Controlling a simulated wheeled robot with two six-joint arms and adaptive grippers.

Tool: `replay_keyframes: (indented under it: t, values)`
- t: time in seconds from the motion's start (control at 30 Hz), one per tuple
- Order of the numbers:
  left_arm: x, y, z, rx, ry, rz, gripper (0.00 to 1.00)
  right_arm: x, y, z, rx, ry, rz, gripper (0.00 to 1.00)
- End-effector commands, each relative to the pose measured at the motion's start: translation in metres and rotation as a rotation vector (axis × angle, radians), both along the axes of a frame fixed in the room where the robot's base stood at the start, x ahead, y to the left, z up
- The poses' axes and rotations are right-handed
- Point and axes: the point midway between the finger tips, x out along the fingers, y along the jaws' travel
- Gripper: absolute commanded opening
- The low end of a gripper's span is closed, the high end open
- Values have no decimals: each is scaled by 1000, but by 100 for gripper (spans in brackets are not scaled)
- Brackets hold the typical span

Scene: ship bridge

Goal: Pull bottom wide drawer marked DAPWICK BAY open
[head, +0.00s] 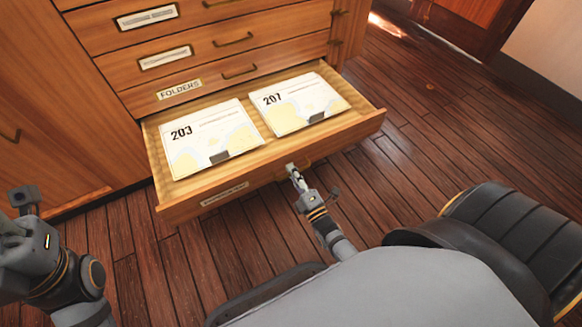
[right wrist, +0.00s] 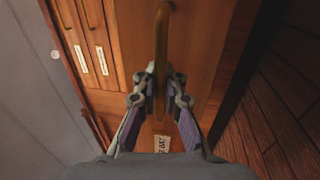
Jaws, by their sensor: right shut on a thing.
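The bottom wide drawer (head: 340,138) of the wooden cabinet stands well open. Its front bears a small label (head: 224,193), too small to read in the head view; in the right wrist view the label (right wrist: 161,144) reads partly as "BAY". Inside lie two charts, 203 (head: 205,142) and 207 (head: 300,103). My right gripper (head: 292,170) is at the drawer front. In the right wrist view its fingers (right wrist: 160,76) are shut on the brass handle (right wrist: 162,35). My left arm shows at the left edge of the head view, but its fingers are out of frame.
Above the open drawer is a shut drawer labelled FOLDERS (head: 180,89), with more shut drawers higher up. A cabinet door (head: 50,110) stands to the left. The plank floor (head: 440,150) is clear to the right.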

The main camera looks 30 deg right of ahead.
Motion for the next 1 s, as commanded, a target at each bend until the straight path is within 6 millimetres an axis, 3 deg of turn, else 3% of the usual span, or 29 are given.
replay_keyframes:
  t: [0.23,0.27,0.33,0.67,0.77,1.0]
  values:
    - [0,0,-1,1,2,-1,40,-1,0,-2,0,6,0,0]
    - [0,0,-1,1,2,-1,40,-1,0,-2,0,6,0,10]
    - [0,0,-1,1,2,-1,40,-1,0,-2,0,6,0,18]
    - [1,0,-2,-3,8,1,40,-3,0,-2,0,4,0,18]
    - [1,0,-1,-3,6,1,40,-16,0,-5,0,7,0,18]
    - [1,0,-1,-2,3,0,40,-74,-3,-16,1,8,0,18]
